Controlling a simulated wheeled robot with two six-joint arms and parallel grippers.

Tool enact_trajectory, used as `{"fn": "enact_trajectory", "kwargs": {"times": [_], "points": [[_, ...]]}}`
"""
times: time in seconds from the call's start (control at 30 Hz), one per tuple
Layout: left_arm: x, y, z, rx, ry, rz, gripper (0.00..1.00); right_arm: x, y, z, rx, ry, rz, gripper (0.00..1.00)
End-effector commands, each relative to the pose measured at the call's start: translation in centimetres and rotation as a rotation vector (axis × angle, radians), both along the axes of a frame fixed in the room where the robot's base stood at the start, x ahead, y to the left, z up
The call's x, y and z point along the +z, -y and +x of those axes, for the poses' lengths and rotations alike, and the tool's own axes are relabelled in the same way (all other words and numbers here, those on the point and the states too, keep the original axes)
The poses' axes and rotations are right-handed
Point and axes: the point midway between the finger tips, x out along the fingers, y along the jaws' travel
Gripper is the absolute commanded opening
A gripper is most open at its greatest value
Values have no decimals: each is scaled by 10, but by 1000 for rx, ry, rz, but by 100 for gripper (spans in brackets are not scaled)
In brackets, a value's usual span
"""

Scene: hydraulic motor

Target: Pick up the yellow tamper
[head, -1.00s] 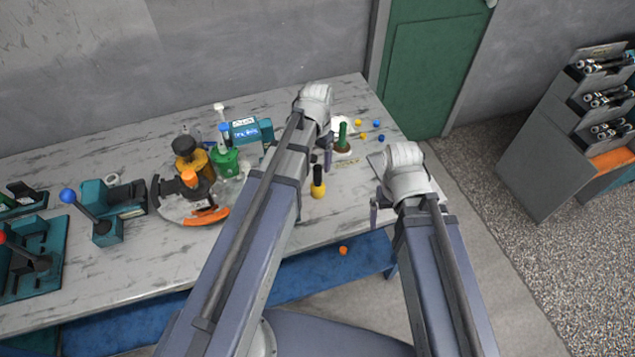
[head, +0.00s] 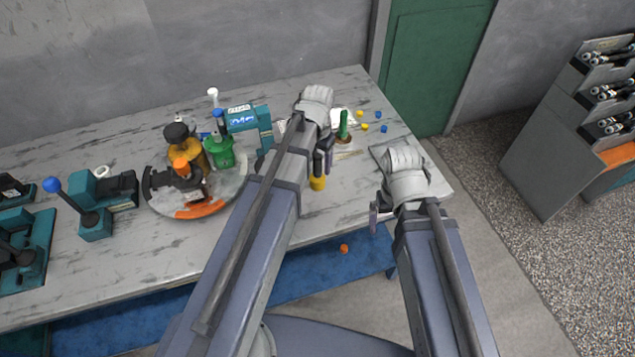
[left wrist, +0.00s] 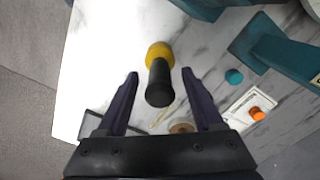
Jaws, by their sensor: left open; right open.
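The yellow tamper has a yellow base (head: 317,184) and a black handle. It stands near the front edge of the table in the head view, its handle mostly hidden by my left gripper. In the left wrist view the black handle (left wrist: 160,86) points towards the camera, with the yellow base (left wrist: 158,52) beyond it. My left gripper (head: 324,160) is open, with one finger on each side of the handle and visible gaps; it also shows in the left wrist view (left wrist: 160,76). My right gripper (head: 379,212) is open and empty by the table's right front edge.
A green-handled tool (head: 343,126) stands behind my left gripper, with small blue and yellow pieces around it. A round turntable (head: 232,190) with orange parts and a green container (head: 219,152) lie to the left. An orange piece (head: 344,249) is below the table.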

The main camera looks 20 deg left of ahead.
Motion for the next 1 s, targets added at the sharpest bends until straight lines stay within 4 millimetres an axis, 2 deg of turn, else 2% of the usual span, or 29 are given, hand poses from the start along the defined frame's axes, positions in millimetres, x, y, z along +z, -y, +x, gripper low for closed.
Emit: {"fn": "enact_trajectory", "kwargs": {"times": [0.03, 0.1, 0.37, 0.9, 0.97, 1.0], "points": [[-11, 0, 0, 0, 0, 0, 68, -11, 0, 0, 0, 0, 0, 100], [-14, 0, 0, 0, 0, 0, 68, -14, 0, 0, 0, 0, 0, 100], [-12, 0, 0, 0, 0, 0, 67, -12, 0, 0, 0, 0, 0, 100], [-12, 0, 0, 0, 0, 0, 6, -12, 0, 0, 0, 0, 0, 100], [-12, 0, 0, 0, 0, 0, 0, -12, 0, 0, 0, 0, 0, 100], [-12, 0, 0, 0, 0, 0, 0, -12, 0, 0, 0, 0, 0, 100]]}}
